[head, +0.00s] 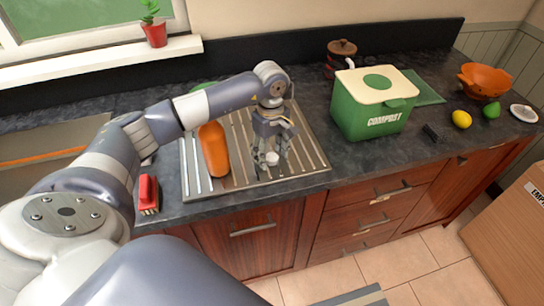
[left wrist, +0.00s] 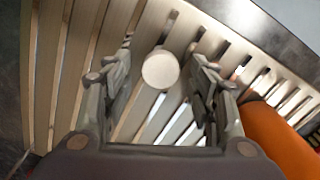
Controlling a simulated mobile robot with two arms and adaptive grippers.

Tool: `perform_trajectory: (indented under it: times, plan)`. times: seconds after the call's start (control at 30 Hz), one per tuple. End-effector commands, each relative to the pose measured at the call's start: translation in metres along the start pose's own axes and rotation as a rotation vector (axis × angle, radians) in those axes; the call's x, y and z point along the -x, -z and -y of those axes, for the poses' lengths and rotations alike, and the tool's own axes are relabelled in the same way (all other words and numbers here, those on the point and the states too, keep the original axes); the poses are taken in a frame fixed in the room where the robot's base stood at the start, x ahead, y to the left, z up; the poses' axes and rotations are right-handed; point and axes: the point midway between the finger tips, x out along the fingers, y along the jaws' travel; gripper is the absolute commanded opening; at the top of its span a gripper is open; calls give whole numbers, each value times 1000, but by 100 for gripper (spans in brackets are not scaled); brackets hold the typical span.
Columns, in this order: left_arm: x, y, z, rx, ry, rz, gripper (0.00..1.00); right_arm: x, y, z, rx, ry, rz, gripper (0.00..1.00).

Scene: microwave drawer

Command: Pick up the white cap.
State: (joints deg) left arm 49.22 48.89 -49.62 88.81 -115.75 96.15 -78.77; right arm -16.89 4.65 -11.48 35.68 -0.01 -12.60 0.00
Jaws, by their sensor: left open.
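The white cap (head: 272,158) lies on the ribbed metal drainboard (head: 310,150) set in the dark counter. My left gripper (head: 270,163) points down over it, with its fingers around the cap's sides in the head view. In the left wrist view the cap (left wrist: 161,69) is a pale round disc between the two open fingers of my left gripper (left wrist: 163,85). A gap shows between the cap and each finger. I cannot tell how far the fingertips are above the board. My right gripper is not in view.
A red brush (head: 148,193) is at the front left. A green compost bin (head: 372,110) stands to the right.

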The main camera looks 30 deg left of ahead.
Motion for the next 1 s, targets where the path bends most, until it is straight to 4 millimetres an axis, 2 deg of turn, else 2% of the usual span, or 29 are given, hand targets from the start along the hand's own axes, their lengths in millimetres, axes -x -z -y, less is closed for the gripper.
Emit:
perform_trajectory:
  times: [0.03,0.23,0.7,0.87,0.97,1.0]
  plan:
    - [0,0,0,0,0,0,46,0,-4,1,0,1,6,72]
    - [0,0,0,-1,0,0,22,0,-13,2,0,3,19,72]
    - [4,0,-1,-1,-2,0,21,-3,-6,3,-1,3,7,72]
    - [17,0,-1,-2,-5,-1,21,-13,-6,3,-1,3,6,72]
    - [34,1,-2,-1,-8,-3,21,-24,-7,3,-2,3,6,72]
    - [33,-2,7,-2,0,-2,21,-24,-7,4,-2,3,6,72]
